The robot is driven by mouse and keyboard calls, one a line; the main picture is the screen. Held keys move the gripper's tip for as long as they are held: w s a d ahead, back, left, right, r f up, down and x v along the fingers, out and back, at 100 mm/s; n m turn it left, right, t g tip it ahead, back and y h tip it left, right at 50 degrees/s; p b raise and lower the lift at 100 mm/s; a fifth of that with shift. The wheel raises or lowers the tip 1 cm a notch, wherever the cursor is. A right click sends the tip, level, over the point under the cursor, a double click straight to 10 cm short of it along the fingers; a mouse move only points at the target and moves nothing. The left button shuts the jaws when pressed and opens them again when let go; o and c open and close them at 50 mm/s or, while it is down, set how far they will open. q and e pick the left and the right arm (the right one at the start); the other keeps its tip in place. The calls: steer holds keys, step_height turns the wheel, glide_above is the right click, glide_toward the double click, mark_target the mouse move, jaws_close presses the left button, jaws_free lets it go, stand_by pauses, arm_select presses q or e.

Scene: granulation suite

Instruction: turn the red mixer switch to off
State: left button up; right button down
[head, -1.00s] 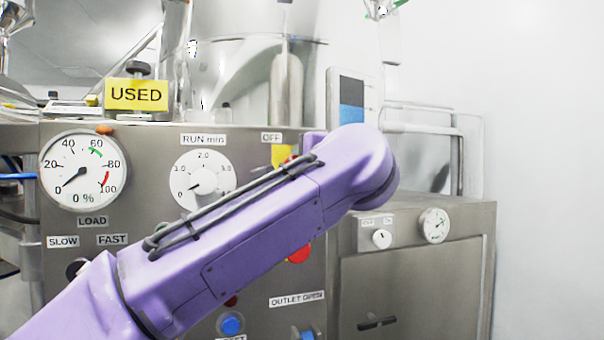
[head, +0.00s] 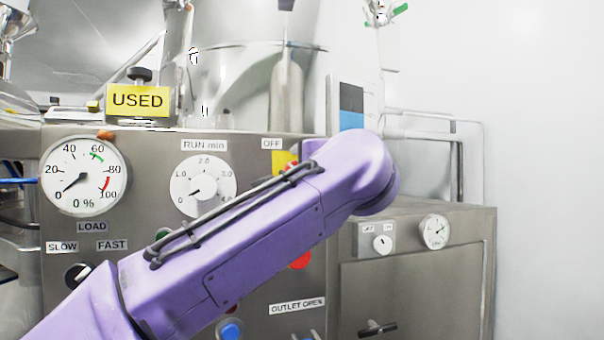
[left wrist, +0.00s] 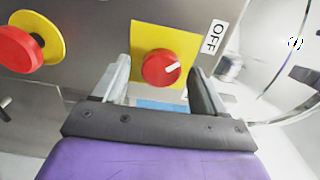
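The red mixer switch (left wrist: 162,69) is a round red knob with a white pointer mark on a yellow plate (left wrist: 143,38), next to an OFF label (left wrist: 214,37) in the left wrist view. My left gripper (left wrist: 162,85) is open, its two fingers standing on either side of the knob. I cannot tell whether they touch it. In the head view my left arm covers most of the switch; part of the yellow plate (head: 281,160) and a bit of red show above the arm, under the OFF label (head: 272,143). My right gripper is not in view.
A red mushroom button on a yellow ring (left wrist: 50,38) sits left of the switch in the left wrist view. The panel also carries a LOAD gauge (head: 83,176), a RUN min dial (head: 202,186) and a blue button (head: 230,328). A yellow USED sign (head: 138,100) stands on top.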

arm_select(q)
steer(key=shift+s, duration=0.1)
steer(key=b+v, duration=0.3)
steer(key=v, duration=0.7)
steer(key=shift+s, duration=0.2)
steer(key=shift+d, duration=0.1)
